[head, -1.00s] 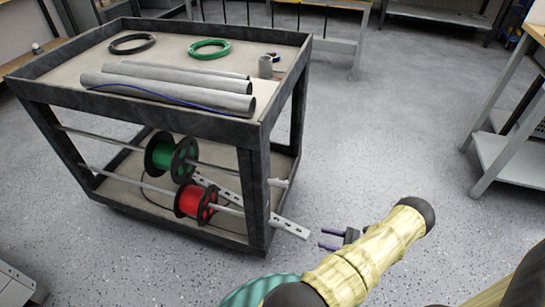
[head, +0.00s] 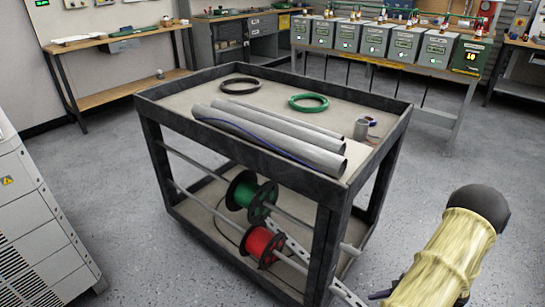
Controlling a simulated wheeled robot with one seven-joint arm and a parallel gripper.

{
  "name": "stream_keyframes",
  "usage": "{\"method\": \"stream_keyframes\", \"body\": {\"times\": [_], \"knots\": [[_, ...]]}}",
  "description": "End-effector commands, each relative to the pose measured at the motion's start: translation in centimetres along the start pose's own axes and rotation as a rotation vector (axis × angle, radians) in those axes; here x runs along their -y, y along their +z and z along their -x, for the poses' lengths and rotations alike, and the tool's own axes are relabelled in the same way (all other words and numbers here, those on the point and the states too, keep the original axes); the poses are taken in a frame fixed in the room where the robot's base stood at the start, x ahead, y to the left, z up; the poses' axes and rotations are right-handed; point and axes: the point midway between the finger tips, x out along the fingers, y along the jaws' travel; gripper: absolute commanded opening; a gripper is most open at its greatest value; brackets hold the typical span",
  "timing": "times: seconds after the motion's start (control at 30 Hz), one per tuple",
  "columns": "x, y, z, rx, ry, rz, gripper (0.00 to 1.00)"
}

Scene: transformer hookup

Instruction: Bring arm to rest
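My arm shows at the lower right of the head view, with a yellowish sleeve and a dark rounded joint. A small part of my gripper (head: 381,294) shows at the bottom edge, left of the sleeve; most of it is hidden or cut off, so its opening cannot be read. It is to the right of the dark cart (head: 335,195), near the cart's lower right corner. No held object is visible.
The cart's top holds grey pipes (head: 262,130), a black coil (head: 241,86) and a green coil (head: 308,102). Green (head: 251,193) and red (head: 262,244) spools hang below. A white cabinet (head: 40,220) stands left. A bench with grey boxes (head: 374,40) stands behind. Floor right of the cart is clear.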

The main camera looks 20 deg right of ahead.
Motion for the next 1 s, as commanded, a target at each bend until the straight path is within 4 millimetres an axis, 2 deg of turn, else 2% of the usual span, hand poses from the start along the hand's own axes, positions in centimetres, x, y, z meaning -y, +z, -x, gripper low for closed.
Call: {"method": "stream_keyframes", "body": {"times": [0.03,0.17,0.33,0.7,1.0], "knots": [[-0.1,1.4,0.3,-0.047,0.029,0.034,0.45],[-0.5,4.5,0.7,-0.159,0.107,0.131,0.45],[-0.7,9.6,0.3,-0.278,0.237,0.324,0.45],[-0.5,20.8,-2.9,-0.431,0.541,0.916,0.45],[-1.6,29.5,-5.6,-0.521,0.695,1.461,0.45]]}}
